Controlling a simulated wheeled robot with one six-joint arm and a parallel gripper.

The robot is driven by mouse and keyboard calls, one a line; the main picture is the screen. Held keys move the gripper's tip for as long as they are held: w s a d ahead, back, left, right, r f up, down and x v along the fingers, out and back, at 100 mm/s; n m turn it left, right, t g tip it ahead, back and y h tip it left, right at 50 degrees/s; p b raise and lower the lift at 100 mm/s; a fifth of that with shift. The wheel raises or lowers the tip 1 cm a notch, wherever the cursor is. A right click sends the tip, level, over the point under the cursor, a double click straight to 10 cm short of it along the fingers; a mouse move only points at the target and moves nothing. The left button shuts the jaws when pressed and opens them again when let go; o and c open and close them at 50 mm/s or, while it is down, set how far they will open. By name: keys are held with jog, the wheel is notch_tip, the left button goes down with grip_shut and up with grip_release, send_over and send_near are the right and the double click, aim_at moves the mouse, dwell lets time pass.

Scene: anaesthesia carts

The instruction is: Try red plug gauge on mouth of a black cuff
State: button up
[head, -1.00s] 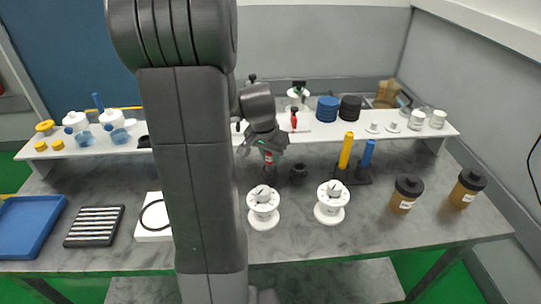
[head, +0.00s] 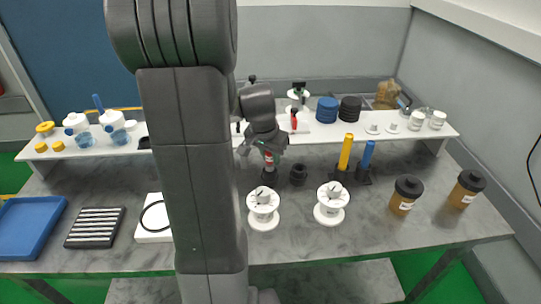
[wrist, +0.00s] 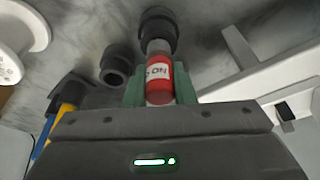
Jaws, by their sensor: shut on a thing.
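My gripper (head: 267,149) is shut on the red plug gauge (wrist: 158,82), which has a white label and shows between the green fingers in the wrist view. The gauge also shows in the head view (head: 268,158), pointing down. A black cuff (wrist: 158,28) stands on the table right below the gauge, also in the head view (head: 270,179). The gauge's silver end reaches to the cuff's mouth; I cannot tell whether it is inside. A second black cuff (head: 298,175) stands just to the right, empty-handed of any gauge, and shows in the wrist view (wrist: 115,64).
Two white spools (head: 263,208) (head: 331,204) stand in front of the cuffs. A yellow post (head: 345,151) and a blue post (head: 366,157) stand to the right. A white raised shelf (head: 320,131) runs behind. Brown jars (head: 405,196) stand far right.

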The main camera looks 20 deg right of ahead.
jog(key=shift+r+p, duration=2.1)
jog(key=shift+r, duration=1.15)
